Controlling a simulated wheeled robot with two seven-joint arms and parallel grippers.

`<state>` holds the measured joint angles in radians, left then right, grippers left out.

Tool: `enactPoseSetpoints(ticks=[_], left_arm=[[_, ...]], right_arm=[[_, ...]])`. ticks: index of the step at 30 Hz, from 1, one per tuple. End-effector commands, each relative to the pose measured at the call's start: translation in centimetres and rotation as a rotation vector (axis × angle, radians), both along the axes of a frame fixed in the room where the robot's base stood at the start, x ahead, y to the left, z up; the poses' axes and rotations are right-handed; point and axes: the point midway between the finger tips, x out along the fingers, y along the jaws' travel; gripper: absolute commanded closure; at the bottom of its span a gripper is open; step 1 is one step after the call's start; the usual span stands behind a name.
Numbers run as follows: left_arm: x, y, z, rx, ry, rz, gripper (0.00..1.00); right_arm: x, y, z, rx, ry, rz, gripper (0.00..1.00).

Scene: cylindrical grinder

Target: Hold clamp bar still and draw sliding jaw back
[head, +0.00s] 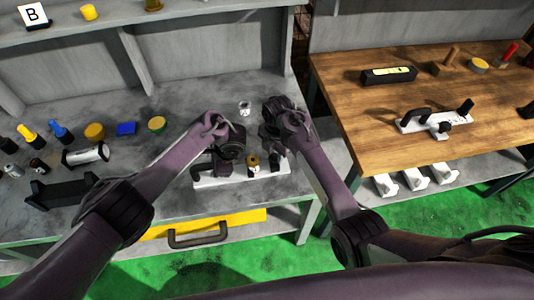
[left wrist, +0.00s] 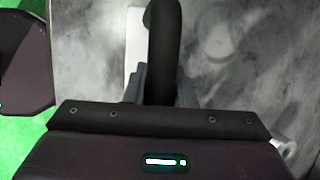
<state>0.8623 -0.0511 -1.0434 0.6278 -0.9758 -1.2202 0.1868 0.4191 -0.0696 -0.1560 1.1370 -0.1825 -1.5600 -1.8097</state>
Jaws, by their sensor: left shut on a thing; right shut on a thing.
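The clamp bar (head: 225,182) is a white bar lying on the grey bench. It carries a black handle at its left part, a small yellow-topped black part in the middle, and the dark sliding jaw (head: 277,163) at its right end. My left gripper (head: 222,158) is shut on the black handle. In the left wrist view the curved handle (left wrist: 164,45) stands between the fingers, with a strip of the white bar (left wrist: 133,35) beside it. My right gripper (head: 277,146) is over the bar's right end, shut on the sliding jaw; its fingertips are mostly hidden.
A small white cup-like item (head: 245,108) stands behind the bar. Several bottles, coloured pucks and a black stand (head: 60,193) are at the bench's left. A wooden table (head: 400,148) at the right bears a similar white clamp bar (head: 435,121). A yellow drawer (head: 240,221) is below the bench.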

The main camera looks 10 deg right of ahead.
Motion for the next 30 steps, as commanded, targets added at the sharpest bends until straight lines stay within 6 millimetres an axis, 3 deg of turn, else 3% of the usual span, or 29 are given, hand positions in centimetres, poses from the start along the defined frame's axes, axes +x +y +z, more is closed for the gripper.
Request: enactPoseSetpoints(ticks=[8, 9, 13, 23, 30], left_arm=[[0.0, 0.4, 0.0, 0.008, 0.001, 0.003, 1.00], [0.0, 0.5, 0.0, 0.008, 0.001, 0.003, 1.00], [0.0, 0.5, 0.0, 0.009, 0.001, 0.004, 1.00], [0.0, 0.4, 0.0, 0.009, 0.001, 0.004, 1.00], [0.0, 0.4, -0.1, 0.009, 0.001, 0.004, 1.00]], right_arm=[[0.0, -0.5, 0.0, -0.004, 0.002, -0.007, 1.00], [0.0, -0.6, -0.1, -0.004, 0.002, -0.008, 0.65], [0.0, -0.5, 0.0, -0.004, 0.002, -0.006, 0.48], [0.0, -0.3, 0.3, -0.001, 0.000, -0.003, 0.48], [0.1, -0.2, 4.0, 0.001, -0.004, -0.005, 0.48]])
